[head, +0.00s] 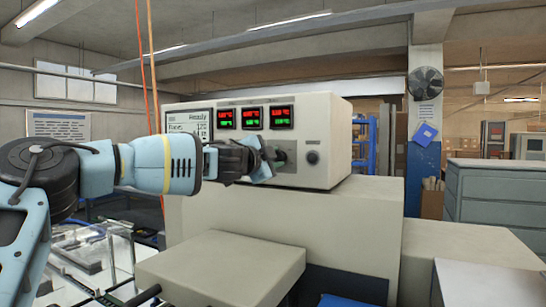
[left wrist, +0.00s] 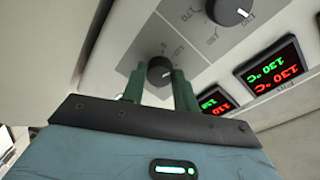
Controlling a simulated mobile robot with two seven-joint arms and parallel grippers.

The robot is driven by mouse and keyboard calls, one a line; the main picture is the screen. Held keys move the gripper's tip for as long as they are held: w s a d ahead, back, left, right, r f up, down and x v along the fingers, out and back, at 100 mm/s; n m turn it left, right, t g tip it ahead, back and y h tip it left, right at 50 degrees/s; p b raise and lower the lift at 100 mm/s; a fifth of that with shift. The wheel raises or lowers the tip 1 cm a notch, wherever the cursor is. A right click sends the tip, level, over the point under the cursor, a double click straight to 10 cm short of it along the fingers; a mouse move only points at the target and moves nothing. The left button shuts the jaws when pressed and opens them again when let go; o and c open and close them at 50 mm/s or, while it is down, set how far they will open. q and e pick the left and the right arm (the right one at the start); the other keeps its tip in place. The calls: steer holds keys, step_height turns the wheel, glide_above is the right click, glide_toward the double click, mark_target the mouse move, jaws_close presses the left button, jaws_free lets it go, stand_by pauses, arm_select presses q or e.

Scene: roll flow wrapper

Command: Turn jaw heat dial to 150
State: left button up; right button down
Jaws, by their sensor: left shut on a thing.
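My left gripper (head: 279,157) is at the front panel of the wrapper's control box (head: 328,125). In the left wrist view its two green fingers (left wrist: 158,88) are shut on a dark round dial (left wrist: 160,70), one on each side. The dial has a white pointer mark, and its scale marks are too small to read. A second dial (left wrist: 228,10) with a white pointer sits on the panel apart from the fingers. A red and green display (left wrist: 272,65) reads 130 °C on both lines, upside down. My right gripper is not in view.
The head view shows a status screen (head: 188,122) reading Ready and several small displays (head: 252,118) above my gripper. A dark round knob (head: 312,158) is right of it. A beige block (head: 222,268) juts out below. Grey drawers (head: 492,200) stand far right.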

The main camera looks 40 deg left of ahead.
arm_select(q)
steer(key=m, duration=0.6)
steer(key=m+y+p, duration=0.1)
steer(key=m, duration=0.5)
steer(key=m+g+p, duration=0.1)
steer(key=m, duration=0.5)
steer(key=shift+d+r+m+y, duration=0.2)
steer(key=shift+r+m+y, duration=0.1)
steer(key=shift+r+y, duration=0.1)
steer(key=shift+w+d+f+m+p, duration=0.1)
steer(key=shift+m+p, duration=0.2)
steer(key=shift+m, duration=0.75)
steer(key=shift+f+m+p, duration=0.1)
steer(key=shift+m+p, duration=0.15)
steer(key=shift+m, duration=0.8)
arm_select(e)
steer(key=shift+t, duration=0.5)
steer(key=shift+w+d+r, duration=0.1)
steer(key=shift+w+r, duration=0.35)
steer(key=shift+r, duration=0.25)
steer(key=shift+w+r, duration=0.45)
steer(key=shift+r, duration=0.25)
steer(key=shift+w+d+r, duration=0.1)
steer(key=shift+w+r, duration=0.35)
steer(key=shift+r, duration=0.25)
arm_select(q)
steer(key=o, duration=1)
steer(key=shift+c, duration=0.2)
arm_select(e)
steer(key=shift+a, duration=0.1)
